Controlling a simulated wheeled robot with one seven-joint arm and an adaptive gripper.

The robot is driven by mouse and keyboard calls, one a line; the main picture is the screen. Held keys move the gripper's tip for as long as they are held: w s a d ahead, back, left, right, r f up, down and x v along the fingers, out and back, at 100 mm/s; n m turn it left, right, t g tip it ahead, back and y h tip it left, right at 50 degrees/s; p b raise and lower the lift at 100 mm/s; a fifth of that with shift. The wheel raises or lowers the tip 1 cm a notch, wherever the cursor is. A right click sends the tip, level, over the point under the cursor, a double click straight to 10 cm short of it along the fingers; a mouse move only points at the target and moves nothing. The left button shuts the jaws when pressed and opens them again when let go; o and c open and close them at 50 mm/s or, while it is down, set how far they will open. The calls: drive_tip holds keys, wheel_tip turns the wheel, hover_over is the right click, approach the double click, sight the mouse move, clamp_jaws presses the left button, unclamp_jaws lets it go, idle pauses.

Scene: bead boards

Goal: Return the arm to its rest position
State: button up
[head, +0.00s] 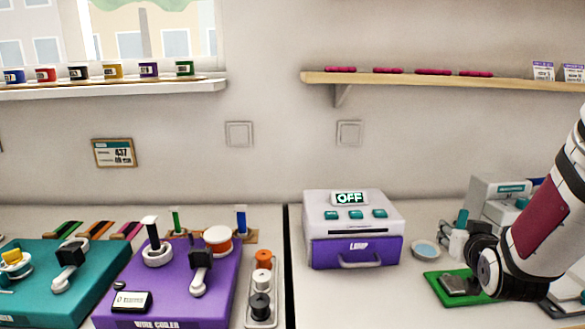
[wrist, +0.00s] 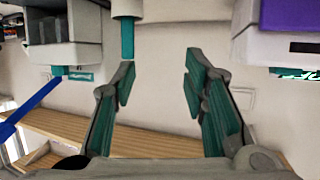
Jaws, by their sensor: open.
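My gripper (wrist: 160,85) shows in the wrist view with its two teal-padded fingers spread apart and nothing between them. The wrist view looks tilted, with wall and a wooden shelf (wrist: 150,145) behind the fingers. In the head view my arm comes in from the right edge, bent over the right end of the counter.
A purple and white box marked OFF (head: 352,228) stands mid-counter. A green board (head: 440,292) and a small round dish (head: 425,250) lie near my arm. A purple board (head: 215,275) and a teal board (head: 100,262) with fixtures lie left. Shelves line the wall.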

drive_tip(key=s+a+r+n+g+y, duration=0.1)
drive_tip(key=s+a+g, duration=0.4)
drive_tip(key=s, duration=0.7)
drive_tip(key=s+a+r+n+g+y, duration=0.1)
drive_tip(key=s+a+r+g+y, duration=0.15)
drive_tip(key=s+a, duration=0.75)
drive_tip(key=s+a+r+n+g+y, duration=0.1)
drive_tip(key=s+a+g, duration=0.3)
drive_tip(key=s, duration=1.1)
wheel_tip(320, 180, up, 17)
drive_tip(key=d+t+p, duration=0.1)
drive_tip(key=t+p, duration=0.1)
drive_tip(key=p, duration=1.3)
drive_tip(key=shift+w+d+f+p, duration=0.15)
drive_tip(key=shift+w+d+p, duration=0.1)
drive_tip(key=shift+p, duration=0.1)
drive_tip(key=shift+c, duration=0.8)
